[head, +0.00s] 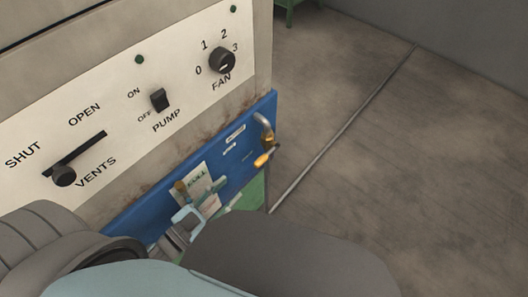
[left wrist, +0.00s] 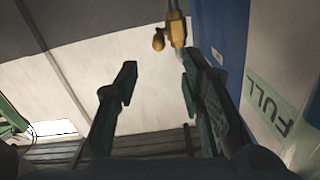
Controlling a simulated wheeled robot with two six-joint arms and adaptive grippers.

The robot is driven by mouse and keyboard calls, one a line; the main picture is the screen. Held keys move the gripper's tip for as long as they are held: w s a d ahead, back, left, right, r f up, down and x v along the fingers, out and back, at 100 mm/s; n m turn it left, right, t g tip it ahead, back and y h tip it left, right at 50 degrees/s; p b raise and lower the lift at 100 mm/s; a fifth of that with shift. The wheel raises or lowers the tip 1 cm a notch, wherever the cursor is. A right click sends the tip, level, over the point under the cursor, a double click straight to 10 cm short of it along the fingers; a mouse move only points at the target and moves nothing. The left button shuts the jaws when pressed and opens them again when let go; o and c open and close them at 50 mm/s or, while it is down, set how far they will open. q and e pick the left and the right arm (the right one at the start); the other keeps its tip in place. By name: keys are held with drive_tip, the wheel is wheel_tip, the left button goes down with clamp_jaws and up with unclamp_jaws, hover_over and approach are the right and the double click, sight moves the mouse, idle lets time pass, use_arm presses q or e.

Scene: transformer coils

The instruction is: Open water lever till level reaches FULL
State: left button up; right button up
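The blue panel (head: 235,162) is low on the machine and carries a paper label marked FULL (head: 197,185). A bent metal tap with a yellow-orange lever (head: 265,158) is at the panel's right end. In the left wrist view my left gripper (left wrist: 158,80) is open and empty. A yellow brass valve part (left wrist: 176,30) is just beyond its fingertips; I cannot tell which fitting it is. The FULL label (left wrist: 270,105) is to the right. The water level is not readable.
Above the panel, a white control plate (head: 120,100) holds the VENTS lever (head: 65,175), the PUMP switch (head: 159,100) and the FAN knob (head: 222,61). Open concrete floor (head: 410,150) lies right of the machine. Green items (head: 287,12) stand at the back.

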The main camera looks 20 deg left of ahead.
use_arm(q)
approach(261, 159)
drive_tip(key=w, duration=0.2)
drive_tip(key=x, duration=0.4)
drive_tip(key=f+x, duration=0.1)
drive_tip(key=x, duration=0.2)
drive_tip(key=shift+d, duration=0.35)
drive_tip(key=shift+w+d, duration=0.2)
drive_tip(key=shift+w, duration=0.25)
clamp_jaws()
use_arm(e)
drive_tip(key=shift+s+a+r, duration=0.1)
drive_tip(key=shift+s+r, duration=0.05)
drive_tip(key=shift+s, duration=0.6)
